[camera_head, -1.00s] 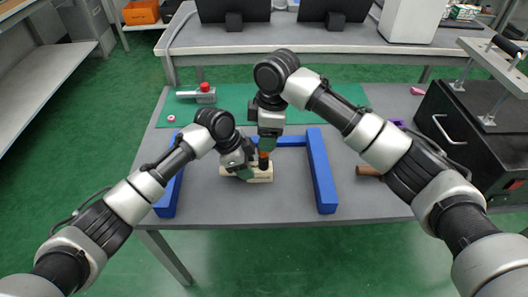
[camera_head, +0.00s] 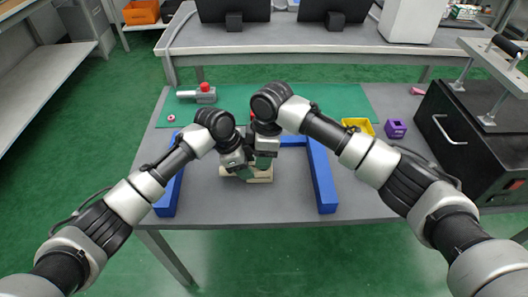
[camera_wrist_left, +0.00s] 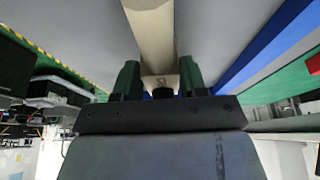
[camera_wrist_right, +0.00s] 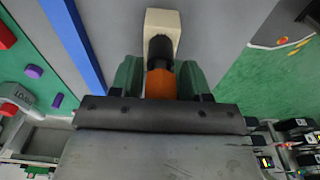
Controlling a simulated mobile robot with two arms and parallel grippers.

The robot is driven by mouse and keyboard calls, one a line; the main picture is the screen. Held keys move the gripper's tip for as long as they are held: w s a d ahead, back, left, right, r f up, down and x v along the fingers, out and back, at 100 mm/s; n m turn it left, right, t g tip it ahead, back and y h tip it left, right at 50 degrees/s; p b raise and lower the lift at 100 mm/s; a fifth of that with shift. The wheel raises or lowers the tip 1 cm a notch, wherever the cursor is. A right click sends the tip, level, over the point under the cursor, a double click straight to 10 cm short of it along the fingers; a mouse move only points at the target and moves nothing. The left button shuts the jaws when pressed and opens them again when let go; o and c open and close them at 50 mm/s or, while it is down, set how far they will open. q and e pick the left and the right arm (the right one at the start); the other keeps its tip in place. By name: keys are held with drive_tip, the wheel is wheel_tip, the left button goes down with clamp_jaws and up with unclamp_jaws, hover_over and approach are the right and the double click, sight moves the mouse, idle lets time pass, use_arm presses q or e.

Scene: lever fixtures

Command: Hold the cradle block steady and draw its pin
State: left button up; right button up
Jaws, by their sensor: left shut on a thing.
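The cream cradle block (camera_head: 226,171) lies on the grey table between blue rails. My left gripper (camera_head: 244,174) is shut on it; in the left wrist view the block (camera_wrist_left: 154,35) runs up from between the green fingers (camera_wrist_left: 160,82). The pin (camera_wrist_right: 160,84), orange with a black collar, stands at the end of the block (camera_wrist_right: 162,20) in the right wrist view. My right gripper (camera_wrist_right: 162,78) has its green fingers on either side of the orange part. I cannot tell whether they press on it. In the head view my right gripper (camera_head: 263,162) hides the pin.
The blue frame (camera_head: 322,178) flanks the block on both sides and behind. A green mat (camera_head: 340,98) holds a lever fixture with a red knob (camera_head: 205,88). A yellow bin (camera_head: 358,126) and purple block (camera_head: 396,129) are to the right, beside a black box (camera_head: 465,135).

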clamp_jaws()
use_arm(q)
drive_tip(key=shift+d, duration=0.1)
use_arm(e)
drive_tip(key=shift+a+r, duration=0.15)
drive_tip(key=shift+r, duration=0.75)
idle(0.8)
use_arm(q)
drive_tip(key=shift+s+f, duration=0.1)
drive_tip(key=shift+s, duration=0.05)
use_arm(e)
drive_tip(key=shift+a+r, duration=0.1)
drive_tip(key=shift+r, duration=1.8)
drive_tip(key=shift+d, duration=0.2)
drive_tip(key=shift+r, duration=0.95)
use_arm(q)
drive_tip(key=o, duration=1.1)
